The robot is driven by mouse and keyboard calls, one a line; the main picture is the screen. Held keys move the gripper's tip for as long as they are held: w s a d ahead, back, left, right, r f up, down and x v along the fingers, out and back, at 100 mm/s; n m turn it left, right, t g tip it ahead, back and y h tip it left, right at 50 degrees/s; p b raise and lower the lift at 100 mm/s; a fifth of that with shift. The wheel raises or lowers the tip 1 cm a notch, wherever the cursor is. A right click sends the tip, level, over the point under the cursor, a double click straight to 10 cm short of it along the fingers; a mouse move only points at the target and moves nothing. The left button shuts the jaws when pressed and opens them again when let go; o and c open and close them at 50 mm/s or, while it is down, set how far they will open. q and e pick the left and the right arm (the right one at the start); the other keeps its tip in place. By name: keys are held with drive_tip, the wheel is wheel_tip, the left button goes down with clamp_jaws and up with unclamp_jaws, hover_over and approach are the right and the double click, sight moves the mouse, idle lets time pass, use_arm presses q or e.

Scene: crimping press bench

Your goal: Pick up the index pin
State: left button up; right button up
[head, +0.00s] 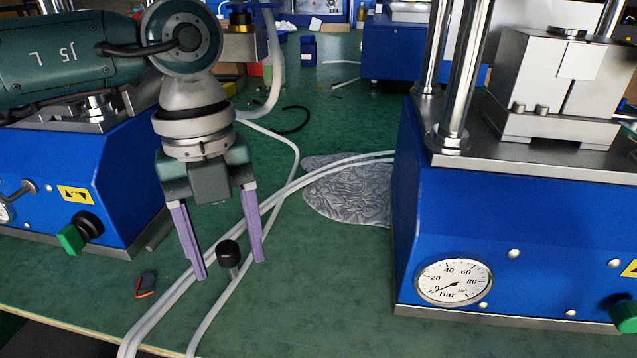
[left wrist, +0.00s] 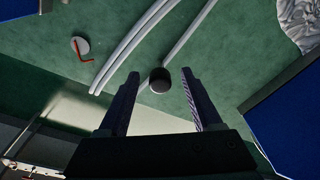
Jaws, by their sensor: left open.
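The index pin has a round black knob (head: 228,253) on a short metal shaft. It stands about upright on the green bench beside the white hoses. My left gripper (head: 231,269) points down with its two purple fingers spread apart, one on each side of the knob in the head view. In the left wrist view the knob (left wrist: 160,80) shows between the tips of the open gripper (left wrist: 160,74). I cannot tell whether either finger touches it. The pin's lower end is hard to make out. My right gripper is not in view.
White hoses (head: 285,193) run across the bench close to the pin. A blue press with a gauge (head: 454,282) stands at the right, another blue press (head: 120,190) at the left. A crumpled grey cloth (head: 350,192) lies behind. A small dark-and-red item (head: 146,286) lies front left.

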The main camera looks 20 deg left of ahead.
use_arm(q)
clamp_jaws()
idle(0.3)
drive_tip(key=shift+r, duration=0.1)
